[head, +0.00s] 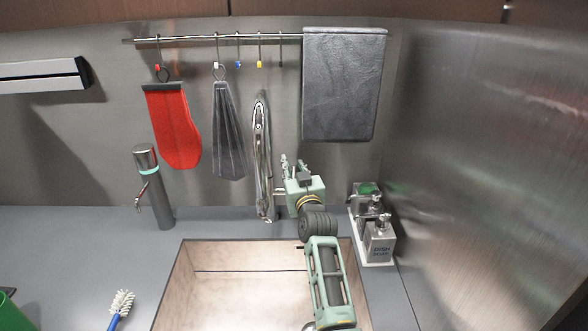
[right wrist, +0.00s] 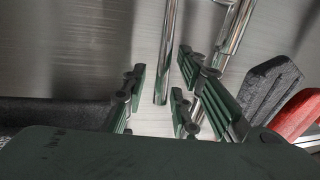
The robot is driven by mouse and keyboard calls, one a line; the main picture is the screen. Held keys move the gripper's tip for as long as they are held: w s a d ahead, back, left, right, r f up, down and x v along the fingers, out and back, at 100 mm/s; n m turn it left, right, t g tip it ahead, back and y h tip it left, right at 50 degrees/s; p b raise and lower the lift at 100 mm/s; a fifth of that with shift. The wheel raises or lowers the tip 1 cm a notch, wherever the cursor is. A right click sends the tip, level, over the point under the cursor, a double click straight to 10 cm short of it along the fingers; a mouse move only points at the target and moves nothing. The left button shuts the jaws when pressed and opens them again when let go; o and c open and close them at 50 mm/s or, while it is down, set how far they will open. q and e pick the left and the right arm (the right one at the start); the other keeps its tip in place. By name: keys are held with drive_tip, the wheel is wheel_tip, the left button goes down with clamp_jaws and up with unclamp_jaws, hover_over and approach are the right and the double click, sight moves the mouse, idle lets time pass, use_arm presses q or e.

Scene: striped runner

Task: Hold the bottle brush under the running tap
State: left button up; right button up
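The bottle brush (head: 120,306), with white bristles and a blue handle, lies on the counter left of the sink (head: 176,290). The tall chrome tap (head: 262,150) stands behind the sink; I see no water running from it. My right gripper (head: 292,165) is just right of the tap, fingers pointing up and away. In the right wrist view its fingers (right wrist: 160,82) are open, with a chrome rod (right wrist: 168,55) of the tap showing between them; I cannot tell whether they touch it. My left gripper is not in view.
Soap dispensers (head: 379,243) stand on a white tray right of the sink. A metal cylinder (head: 153,190) with a spout stands left. A red mitt (head: 173,125), a grey cloth (head: 228,135) and a dark towel (head: 343,85) hang behind. The left counter is mostly clear.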

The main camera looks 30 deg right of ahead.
drive_tip(key=shift+c, duration=0.6)
clamp_jaws()
drive_tip(key=shift+f+b, duration=0.2)
drive_tip(key=shift+b, duration=0.1)
drive_tip(key=t+b, duration=0.1)
drive_tip(key=b, duration=0.1)
drive_tip(key=s+f+t+b, duration=0.1)
drive_tip(key=b, duration=0.1)
drive_tip(key=shift+s+a+n+h+b, duration=0.25)
drive_tip(key=shift+a+n+h+b, duration=0.05)
drive_tip(key=shift+s+a+r+b, duration=0.1)
drive_tip(key=shift+s+r+b, duration=0.1)
drive_tip(key=shift+b, duration=0.1)
drive_tip(key=shift+r, duration=0.1)
